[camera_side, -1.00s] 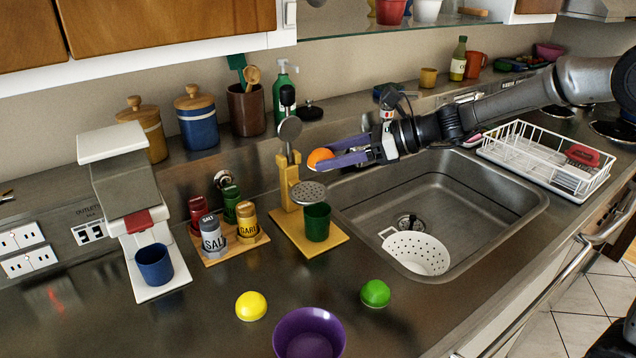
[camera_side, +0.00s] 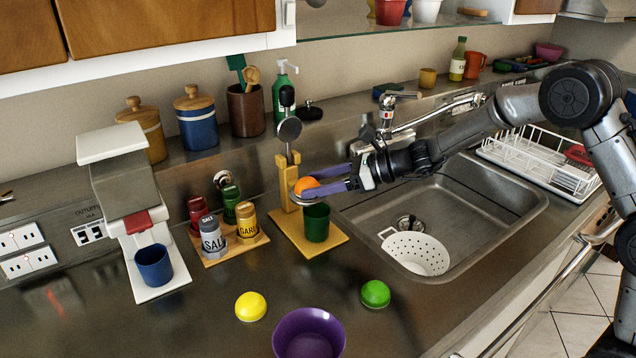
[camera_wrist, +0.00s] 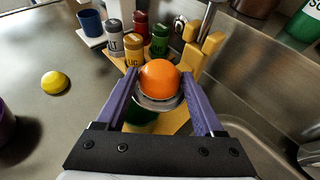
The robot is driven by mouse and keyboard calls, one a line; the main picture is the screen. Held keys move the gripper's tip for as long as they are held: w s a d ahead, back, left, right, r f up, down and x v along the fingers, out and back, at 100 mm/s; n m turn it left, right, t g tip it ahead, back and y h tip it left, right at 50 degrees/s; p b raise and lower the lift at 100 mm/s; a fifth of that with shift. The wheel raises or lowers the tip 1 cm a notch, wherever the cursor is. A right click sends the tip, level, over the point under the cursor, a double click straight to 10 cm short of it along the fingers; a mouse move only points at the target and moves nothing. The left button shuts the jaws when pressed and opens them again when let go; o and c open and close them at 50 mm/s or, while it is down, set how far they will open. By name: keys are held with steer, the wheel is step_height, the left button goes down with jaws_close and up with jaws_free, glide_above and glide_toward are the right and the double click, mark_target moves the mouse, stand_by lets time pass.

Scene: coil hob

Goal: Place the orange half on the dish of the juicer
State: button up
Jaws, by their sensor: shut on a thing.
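The orange half (camera_side: 306,185) is between the purple fingers of my gripper (camera_side: 322,183), which is shut on it. In the wrist view the orange half (camera_wrist: 159,79) sits dome up between the fingertips, directly over the juicer's round metal dish (camera_wrist: 158,104). I cannot tell whether it touches the dish. The yellow juicer (camera_side: 288,182) stands upright on its yellow base, its press head (camera_side: 289,129) raised above the fruit. A green cup (camera_side: 316,224) stands below the dish. In the side view the dish is mostly hidden by the fingers and orange.
Salt and other shakers (camera_side: 212,237) stand on a rack left of the juicer. The sink (camera_side: 470,205) with a white colander (camera_side: 418,254) is on the right. A yellow half (camera_side: 251,306), a green half (camera_side: 375,294) and a purple bowl (camera_side: 309,335) lie in front.

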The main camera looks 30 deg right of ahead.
steer(key=shift+f, duration=0.1)
steer(key=o, duration=1.5)
